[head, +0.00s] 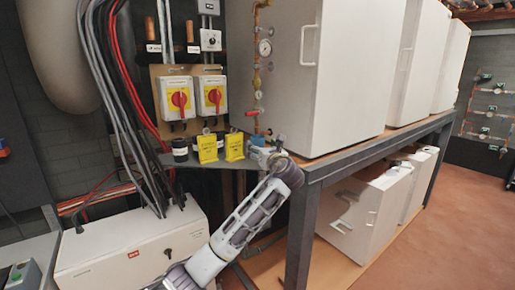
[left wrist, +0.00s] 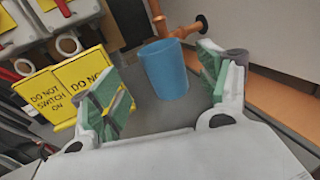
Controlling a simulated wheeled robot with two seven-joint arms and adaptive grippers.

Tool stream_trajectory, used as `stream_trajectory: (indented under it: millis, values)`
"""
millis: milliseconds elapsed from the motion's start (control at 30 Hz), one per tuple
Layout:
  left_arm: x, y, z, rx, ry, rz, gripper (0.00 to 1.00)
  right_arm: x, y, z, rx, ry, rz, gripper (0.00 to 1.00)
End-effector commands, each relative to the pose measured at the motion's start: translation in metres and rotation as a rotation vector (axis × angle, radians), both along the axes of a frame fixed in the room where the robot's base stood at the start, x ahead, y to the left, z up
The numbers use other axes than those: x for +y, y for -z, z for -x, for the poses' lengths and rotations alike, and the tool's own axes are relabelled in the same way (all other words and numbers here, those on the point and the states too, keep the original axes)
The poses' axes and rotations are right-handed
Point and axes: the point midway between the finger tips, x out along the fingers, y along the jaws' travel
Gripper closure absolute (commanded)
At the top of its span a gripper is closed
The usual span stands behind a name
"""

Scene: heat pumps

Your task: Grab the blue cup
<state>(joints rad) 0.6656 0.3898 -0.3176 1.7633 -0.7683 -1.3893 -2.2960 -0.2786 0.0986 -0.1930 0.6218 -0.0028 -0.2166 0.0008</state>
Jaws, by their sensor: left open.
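The blue cup (left wrist: 165,70) stands upright on a dark grey shelf in the left wrist view. My left gripper (left wrist: 163,90) is open, its green-padded fingers apart to the left and right of the cup. The cup sits between the fingers' lines but a little beyond the tips, and I see no contact. In the head view my left arm reaches the shelf corner, and the left gripper (head: 268,155) is small there. My right gripper shows in neither view.
Yellow "do not switch on" signs (left wrist: 62,88) stand left of the cup; they also show in the head view (head: 207,149). Copper pipes (left wrist: 180,30) rise behind the cup. A large white cabinet (head: 310,75) stands right of the gripper. A white box (head: 130,245) is below left.

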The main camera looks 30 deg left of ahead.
Motion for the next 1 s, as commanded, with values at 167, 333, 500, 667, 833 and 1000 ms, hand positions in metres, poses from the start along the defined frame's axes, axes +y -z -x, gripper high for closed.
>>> stream_trajectory:
  millis: [167, 333, 500, 667, 833, 1000]
  values:
    - [0.009, 0.0, -0.007, 0.0, 0.0, 0.0, 0.24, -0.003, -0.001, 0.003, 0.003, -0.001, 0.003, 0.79]
    - [0.009, 0.0, -0.008, -0.001, 0.001, 0.001, 0.24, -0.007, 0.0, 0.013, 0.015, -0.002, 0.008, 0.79]
    - [0.009, 0.0, -0.008, 0.0, 0.0, 0.0, 0.24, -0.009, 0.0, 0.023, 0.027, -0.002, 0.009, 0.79]
    - [0.012, 0.001, -0.011, 0.001, -0.001, 0.001, 0.24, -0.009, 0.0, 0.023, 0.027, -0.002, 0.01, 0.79]
    - [0.022, 0.003, -0.02, 0.001, -0.001, 0.0, 0.24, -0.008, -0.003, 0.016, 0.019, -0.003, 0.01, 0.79]
    - [0.034, 0.004, -0.032, 0.001, -0.002, 0.001, 0.24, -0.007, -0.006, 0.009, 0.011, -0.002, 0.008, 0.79]
